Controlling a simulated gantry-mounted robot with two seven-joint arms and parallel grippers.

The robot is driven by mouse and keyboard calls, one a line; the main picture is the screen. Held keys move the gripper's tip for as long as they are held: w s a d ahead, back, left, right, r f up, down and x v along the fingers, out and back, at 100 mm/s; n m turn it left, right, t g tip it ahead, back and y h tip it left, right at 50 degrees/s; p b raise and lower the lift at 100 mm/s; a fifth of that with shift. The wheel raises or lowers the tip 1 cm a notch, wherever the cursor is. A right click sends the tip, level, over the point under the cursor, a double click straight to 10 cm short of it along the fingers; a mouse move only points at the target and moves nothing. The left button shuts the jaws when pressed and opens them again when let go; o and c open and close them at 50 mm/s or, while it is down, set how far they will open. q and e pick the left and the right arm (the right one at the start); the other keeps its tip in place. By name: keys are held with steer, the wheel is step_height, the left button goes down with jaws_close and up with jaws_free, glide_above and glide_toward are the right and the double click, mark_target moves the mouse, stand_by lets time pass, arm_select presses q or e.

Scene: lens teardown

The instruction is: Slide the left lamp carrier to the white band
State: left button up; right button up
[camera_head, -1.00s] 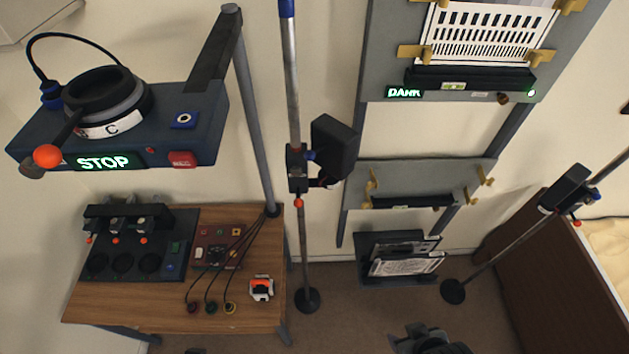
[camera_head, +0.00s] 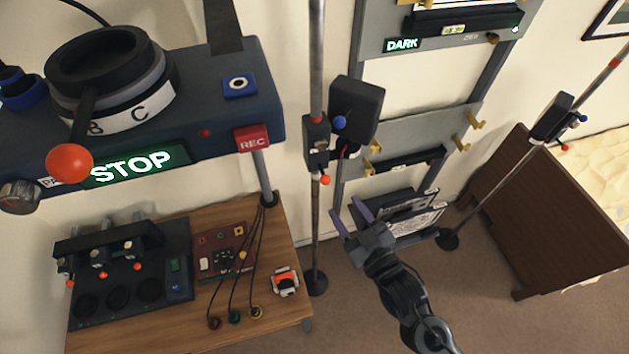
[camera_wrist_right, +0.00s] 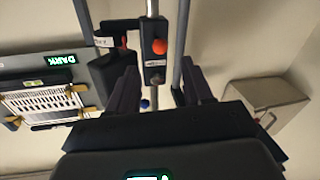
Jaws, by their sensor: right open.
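The left lamp carrier (camera_head: 316,142) is a dark block on the left upright pole (camera_head: 316,225). A black lamp box (camera_head: 356,108) is on its right, with a blue knob (camera_head: 339,123) and an orange knob (camera_head: 325,180). My right gripper (camera_head: 351,212) is open and empty, below and to the right of the carrier, apart from it. In the right wrist view the carrier (camera_wrist_right: 154,68) and its orange knob (camera_wrist_right: 159,46) appear between my open fingers. I cannot make out a white band on this pole. My left gripper is out of view.
A wall rack (camera_head: 400,135) with brass hooks stands behind the pole. A wooden table (camera_head: 205,330) with a control board is at lower left, beneath a STOP-lit device (camera_head: 230,115). A second pole (camera_head: 500,180) carries another lamp carrier (camera_head: 552,117) at right.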

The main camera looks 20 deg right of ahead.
mark_target(328, 183)
steer(key=w, duration=0.2)
steer(key=w+a+p, duration=0.1)
steer(key=w, duration=0.2)
steer(key=w+p, duration=0.1)
steer(key=w, duration=0.2)
steer(key=shift+w+a+r, duration=0.15)
steer(key=shift+w+a, duration=0.05)
steer(key=shift+a, duration=0.05)
steer(key=shift+w+a+p, duration=0.15)
steer(key=shift+w+p, duration=0.2)
steer(key=shift+w, duration=0.45)
jaws_close()
